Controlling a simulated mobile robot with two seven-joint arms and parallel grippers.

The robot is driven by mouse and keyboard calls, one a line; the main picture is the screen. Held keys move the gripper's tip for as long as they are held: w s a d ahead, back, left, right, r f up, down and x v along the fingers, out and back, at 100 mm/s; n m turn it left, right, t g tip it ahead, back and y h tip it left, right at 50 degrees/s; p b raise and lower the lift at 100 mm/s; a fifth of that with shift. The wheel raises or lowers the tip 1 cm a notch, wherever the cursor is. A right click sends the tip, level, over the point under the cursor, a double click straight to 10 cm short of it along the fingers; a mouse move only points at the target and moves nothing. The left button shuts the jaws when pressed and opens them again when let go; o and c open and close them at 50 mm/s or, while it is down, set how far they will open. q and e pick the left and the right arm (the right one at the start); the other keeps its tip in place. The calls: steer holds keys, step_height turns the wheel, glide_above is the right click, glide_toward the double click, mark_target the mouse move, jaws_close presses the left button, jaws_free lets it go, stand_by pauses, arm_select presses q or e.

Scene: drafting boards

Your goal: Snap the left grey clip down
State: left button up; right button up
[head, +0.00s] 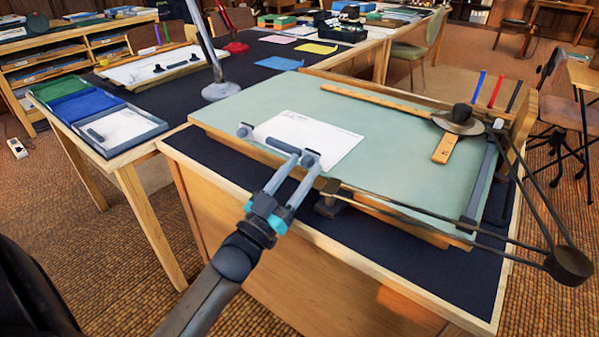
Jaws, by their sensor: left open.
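A green drafting board (235,108) carries a white paper sheet (325,142) near its front left edge. The left grey clip (245,130) is a small block at the board's front edge, by the sheet's left corner. A second grey clip (310,156) is farther right along the same edge, partly hidden by my fingers. A grey bar (282,146) lies along the sheet's edge between them. My left gripper (303,160) is open, its two fingers reaching over the edge near the second clip, right of the left clip. Contact cannot be told. My right gripper is not in view.
A drafting arm (459,120) with wooden rulers covers the board's right side, its rods sticking out past the front edge. A dark clamp (330,197) sits at the front edge. A lamp base (222,91) and a tray (120,130) stand to the left.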

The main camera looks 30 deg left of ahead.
arm_select(q)
steer(key=shift+c, duration=0.2)
jaws_close()
stand_by(0.5)
